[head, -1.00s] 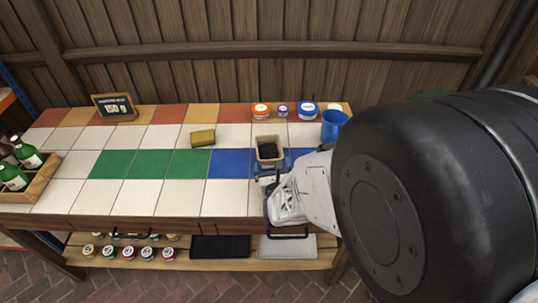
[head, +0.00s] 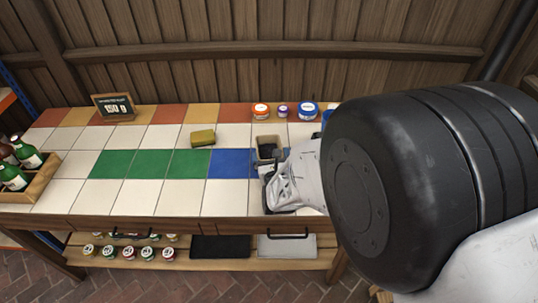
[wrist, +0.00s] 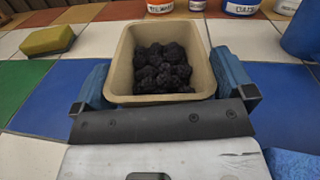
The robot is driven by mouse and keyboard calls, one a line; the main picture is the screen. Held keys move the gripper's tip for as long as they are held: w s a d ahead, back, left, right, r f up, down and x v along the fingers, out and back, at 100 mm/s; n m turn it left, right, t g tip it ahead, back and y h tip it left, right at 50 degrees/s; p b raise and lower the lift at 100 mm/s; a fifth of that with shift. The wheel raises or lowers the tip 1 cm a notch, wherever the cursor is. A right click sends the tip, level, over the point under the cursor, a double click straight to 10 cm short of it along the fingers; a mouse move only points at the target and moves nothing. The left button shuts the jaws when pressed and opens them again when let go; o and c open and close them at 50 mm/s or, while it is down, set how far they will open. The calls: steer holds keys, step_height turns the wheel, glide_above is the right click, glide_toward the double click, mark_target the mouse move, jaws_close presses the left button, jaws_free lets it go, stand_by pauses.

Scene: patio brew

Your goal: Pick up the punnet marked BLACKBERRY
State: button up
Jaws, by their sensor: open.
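A tan punnet (head: 258,141) filled with dark berries stands on the tiled counter, partly hidden by my gripper in the head view. It also shows in the wrist view (wrist: 122,62), upright, with clustered black berries inside. No BLACKBERRY marking is visible on it. My gripper (wrist: 163,88) is open, with one blue finger on each side of the punnet. I cannot tell whether either finger touches it. In the head view my gripper (head: 268,165) is mostly hidden by its own body.
A yellow-green sponge (head: 202,138) lies left of the punnet. Several lidded jars (head: 308,108) stand behind it. A blue cup (wrist: 303,32) is to the right, largely hidden in the head view. A bottle crate (head: 42,180) and price sign (head: 114,106) are left.

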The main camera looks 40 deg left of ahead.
steer(key=shift+x, duration=0.8)
steer(key=c, duration=0.7)
steer(key=shift+c, duration=0.2)
steer(key=shift+r, duration=0.15)
steer(key=shift+r, duration=1.45)
steer(key=shift+s+d+r, duration=0.2)
steer(key=shift+d, duration=0.05)
steer(key=w+d+r+v, duration=0.1)
steer(key=v, duration=1.4)
steer(key=shift+r, duration=0.3)
steer(key=shift+d, duration=0.1)
